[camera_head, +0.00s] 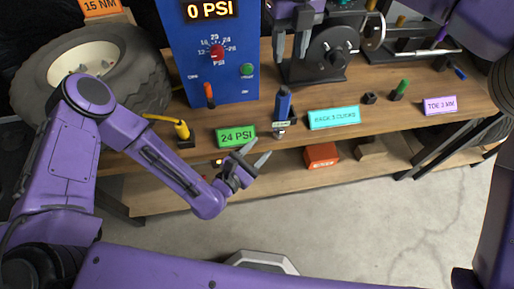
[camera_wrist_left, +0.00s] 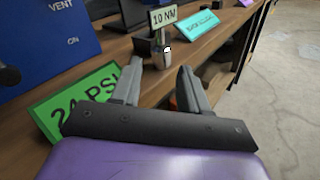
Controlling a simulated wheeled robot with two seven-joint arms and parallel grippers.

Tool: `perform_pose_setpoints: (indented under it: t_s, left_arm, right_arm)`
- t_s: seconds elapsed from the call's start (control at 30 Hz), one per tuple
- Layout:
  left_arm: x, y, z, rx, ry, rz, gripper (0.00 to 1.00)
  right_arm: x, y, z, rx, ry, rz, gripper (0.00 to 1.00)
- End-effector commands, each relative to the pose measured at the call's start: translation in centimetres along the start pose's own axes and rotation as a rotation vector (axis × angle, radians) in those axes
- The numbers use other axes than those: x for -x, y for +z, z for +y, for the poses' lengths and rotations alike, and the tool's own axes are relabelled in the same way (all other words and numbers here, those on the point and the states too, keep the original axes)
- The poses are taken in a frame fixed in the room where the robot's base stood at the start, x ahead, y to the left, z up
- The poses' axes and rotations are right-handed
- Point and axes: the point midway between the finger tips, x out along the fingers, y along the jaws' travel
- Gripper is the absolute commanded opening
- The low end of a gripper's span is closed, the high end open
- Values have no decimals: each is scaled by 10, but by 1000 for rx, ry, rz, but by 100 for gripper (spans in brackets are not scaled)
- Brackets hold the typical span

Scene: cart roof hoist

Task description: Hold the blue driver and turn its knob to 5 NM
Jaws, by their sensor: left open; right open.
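The blue driver (camera_head: 283,103) stands upright near the front edge of the wooden bench, with a small pale label on its lower part. In the left wrist view a small sign reading 10 NM (camera_wrist_left: 163,17) stands over a grey rounded piece; I cannot tell whether that piece is the knob. My left gripper (camera_head: 258,157) is open and empty, in front of the bench edge and below and left of the driver. Its two fingers (camera_wrist_left: 160,82) also show apart in the left wrist view. My right gripper (camera_head: 292,46) is open, pointing down at the top, above and behind the driver.
A blue panel (camera_head: 205,70) reading 0 PSI stands behind. A green 24 PSI sign (camera_head: 236,136) is left of the driver, a cyan sign (camera_head: 333,118) right of it. A black wheel fixture (camera_head: 322,67) stands behind. A red box (camera_head: 321,155) is on the lower shelf.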

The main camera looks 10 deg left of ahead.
Motion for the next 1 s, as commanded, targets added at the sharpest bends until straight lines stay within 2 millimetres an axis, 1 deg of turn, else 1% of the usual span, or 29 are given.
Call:
perform_pose_setpoints:
  t_s: [0.03,0.1,0.2,0.27,0.37,0.6,0.7,0.83,1.0]
  left_arm:
    - [0,4,1,84,1,-28,44]
    - [0,8,2,192,2,-48,44]
    - [-1,8,3,276,7,-50,44]
    - [-4,8,3,292,6,-50,44]
    - [-19,9,2,293,4,-51,44]
    - [-70,11,3,290,5,-49,44]
    - [-88,12,3,290,5,-48,44]
    - [-101,12,3,291,5,-46,44]
    - [-105,12,3,291,5,-45,44]
  right_arm:
    - [0,0,0,-1,0,0,43]
    - [0,0,0,-1,0,0,43]
    - [0,0,0,-1,0,0,43]
    - [0,0,-1,-1,0,0,43]
    - [0,0,-1,-1,0,0,43]
    - [0,0,-1,-1,0,0,43]
    - [0,0,-1,-1,0,0,43]
    - [0,0,0,-1,0,0,43]
    - [0,0,0,-1,0,0,43]
